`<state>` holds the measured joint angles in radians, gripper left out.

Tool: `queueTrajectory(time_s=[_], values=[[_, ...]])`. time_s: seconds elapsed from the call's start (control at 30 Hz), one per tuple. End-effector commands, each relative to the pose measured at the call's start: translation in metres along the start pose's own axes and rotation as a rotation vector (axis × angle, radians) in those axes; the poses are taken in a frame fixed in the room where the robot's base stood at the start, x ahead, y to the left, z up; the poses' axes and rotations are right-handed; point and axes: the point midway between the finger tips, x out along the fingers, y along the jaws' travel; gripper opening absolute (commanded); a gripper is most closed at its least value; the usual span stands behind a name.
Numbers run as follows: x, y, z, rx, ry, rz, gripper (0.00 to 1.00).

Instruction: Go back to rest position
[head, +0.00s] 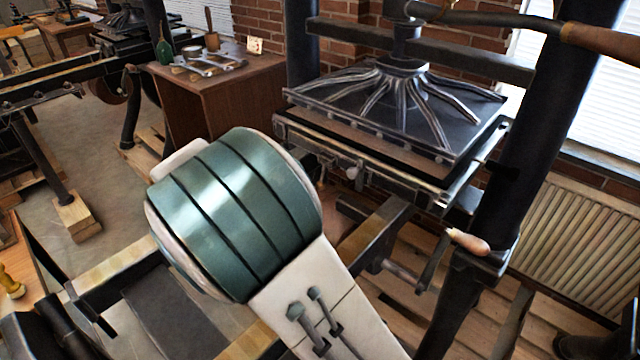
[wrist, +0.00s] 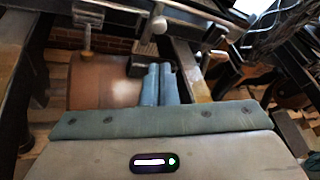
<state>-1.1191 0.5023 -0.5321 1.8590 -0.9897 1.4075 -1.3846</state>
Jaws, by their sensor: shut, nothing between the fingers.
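My gripper (wrist: 159,70) shows in the wrist view as two teal fingers lying side by side. It is shut and empty. It is below and in front of dark metal press parts, with a brown surface behind the fingertips. In the head view my teal and white arm fills the lower middle and hides part of the press's base; my gripper is not seen there. The task names no other object.
A large black hand press (head: 395,110) stands close at the right, with a wooden-handled crank (head: 468,241) low on its front. A brown cabinet (head: 225,100) with tools on top stands behind my arm. A radiator (head: 580,235) is at right. Bare floor (head: 105,150) shows at left.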

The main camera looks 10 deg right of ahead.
Motion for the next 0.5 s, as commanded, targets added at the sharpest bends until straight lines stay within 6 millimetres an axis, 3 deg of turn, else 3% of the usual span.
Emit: queueTrajectory(time_s=[0.2, 0.5], values=[[-0.016, 0.0, -0.001, -0.002, 0.0, 0.0, 0.0], [-0.018, 0.0, -0.001, -0.002, 0.0, 0.0, 0.0]])
